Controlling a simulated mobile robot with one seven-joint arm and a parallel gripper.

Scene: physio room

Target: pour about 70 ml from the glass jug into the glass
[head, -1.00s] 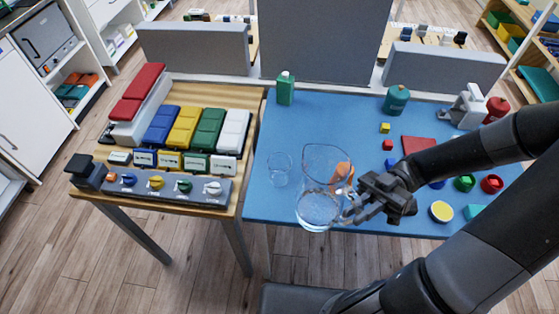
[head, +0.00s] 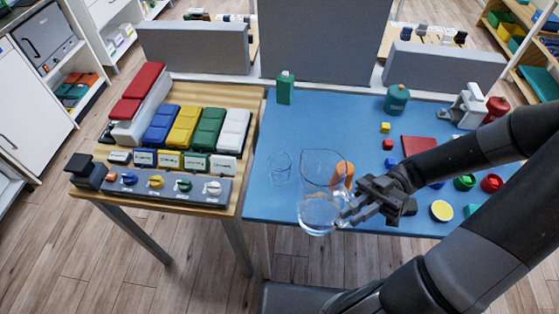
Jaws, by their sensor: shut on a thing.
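The clear glass jug (head: 322,182) is held at the front edge of the blue table, with clear liquid in its lower part. My gripper (head: 347,214) is shut on the jug from the right, near its lower side. The small clear glass (head: 280,168) stands upright on the blue table, left of the jug and a little farther back. It looks empty, though its clear wall makes this hard to tell. The jug and the glass are apart in the picture. I see no stream between them.
An orange object (head: 342,174) shows behind the jug. A green carton (head: 285,88) stands at the back left of the blue table (head: 330,115). Blocks, a teal canister (head: 396,99) and a red pad (head: 418,145) lie right.

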